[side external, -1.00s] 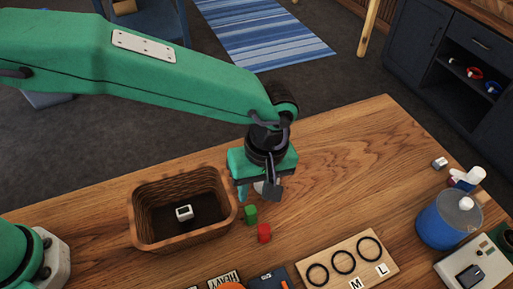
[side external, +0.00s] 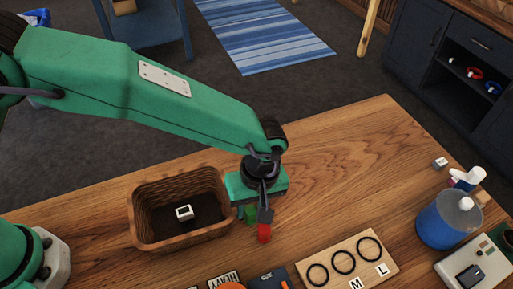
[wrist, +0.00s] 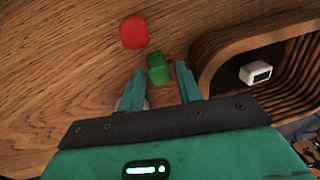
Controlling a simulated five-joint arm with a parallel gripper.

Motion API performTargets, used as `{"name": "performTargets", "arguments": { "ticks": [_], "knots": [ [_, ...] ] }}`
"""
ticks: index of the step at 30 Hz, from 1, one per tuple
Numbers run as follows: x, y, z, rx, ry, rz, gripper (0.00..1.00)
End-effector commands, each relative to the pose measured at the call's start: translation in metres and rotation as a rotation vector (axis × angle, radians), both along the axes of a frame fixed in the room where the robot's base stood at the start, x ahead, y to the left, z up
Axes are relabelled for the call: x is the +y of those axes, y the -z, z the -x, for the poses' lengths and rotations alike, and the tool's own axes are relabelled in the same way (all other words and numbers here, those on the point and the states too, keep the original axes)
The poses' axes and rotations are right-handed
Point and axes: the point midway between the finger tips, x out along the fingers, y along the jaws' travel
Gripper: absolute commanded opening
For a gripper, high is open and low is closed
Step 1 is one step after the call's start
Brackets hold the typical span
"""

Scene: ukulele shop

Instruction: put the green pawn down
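The green pawn (wrist: 158,69) is on the wooden table beside the basket and close to a red piece (wrist: 133,32). In the side view the pawn (side external: 251,213) is partly hidden by my gripper (side external: 252,213). In the wrist view my gripper (wrist: 160,68) is open, one fingertip on each side of the pawn, with gaps visible. I cannot tell how far down the fingers reach around it. The red piece (side external: 264,234) stands just in front of my gripper in the side view.
A woven basket (side external: 143,228) holding a small white box (side external: 184,212) stands left of the pawn. A board with black rings (side external: 327,260) lies front right. A blue container (side external: 447,222) is farther right. The table's back right is clear.

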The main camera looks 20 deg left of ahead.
Motion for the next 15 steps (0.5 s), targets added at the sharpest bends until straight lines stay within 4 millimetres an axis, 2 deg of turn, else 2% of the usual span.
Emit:
{"name": "performTargets", "arguments": {
  "ticks": [14,15],
  "knots": [
    [0.0001,0.0006,-0.0001,0.000,0.000,0.000,0.34],
    [0.0001,0.0006,-0.0001,0.000,0.000,0.000,0.30]
  ]
}}
